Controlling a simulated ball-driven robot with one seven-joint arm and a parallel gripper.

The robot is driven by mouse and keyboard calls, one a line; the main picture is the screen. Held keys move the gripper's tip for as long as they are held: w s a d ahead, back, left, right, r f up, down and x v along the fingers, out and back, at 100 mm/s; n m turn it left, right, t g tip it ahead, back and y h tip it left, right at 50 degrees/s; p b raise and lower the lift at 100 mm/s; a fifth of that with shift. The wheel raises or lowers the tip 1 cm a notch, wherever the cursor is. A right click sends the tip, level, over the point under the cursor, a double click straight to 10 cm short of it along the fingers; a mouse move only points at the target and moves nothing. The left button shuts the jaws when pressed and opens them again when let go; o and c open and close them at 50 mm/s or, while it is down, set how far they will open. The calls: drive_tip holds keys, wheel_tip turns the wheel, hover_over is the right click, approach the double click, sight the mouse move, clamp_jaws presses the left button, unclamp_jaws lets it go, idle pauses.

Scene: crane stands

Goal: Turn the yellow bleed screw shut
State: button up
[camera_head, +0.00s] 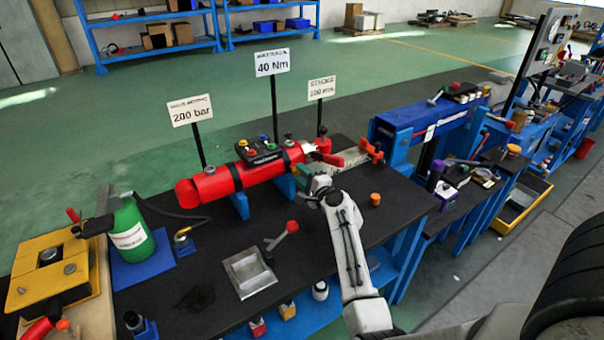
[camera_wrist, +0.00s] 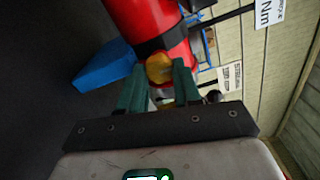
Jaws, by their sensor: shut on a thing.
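The red hydraulic cylinder (camera_head: 230,182) lies on blue supports on the black bench. Its dark-banded end also shows in the wrist view (camera_wrist: 145,18). The yellow bleed screw (camera_wrist: 159,67) shows as a rounded knob close to the cylinder's black band in the wrist view. My gripper (camera_wrist: 160,80) is shut on it, with one teal finger on each side. In the head view my gripper (camera_head: 312,176) is at the cylinder's right end, and I cannot make out the screw there. How far the screw is turned cannot be told.
Signs on posts, one reading 200 bar (camera_head: 190,110), stand behind the cylinder. A red-knobbed lever (camera_head: 291,227), a metal tray (camera_head: 249,273) and an orange knob (camera_head: 375,199) are on the bench around my arm. A green bottle (camera_head: 131,232) stands at left.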

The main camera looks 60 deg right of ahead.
drive_tip(key=shift+f+m, duration=0.15)
drive_tip(key=shift+m, duration=0.25)
drive_tip(key=o, duration=1.1)
drive_tip(key=shift+c, duration=0.2)
drive_tip(key=v, duration=1.1)
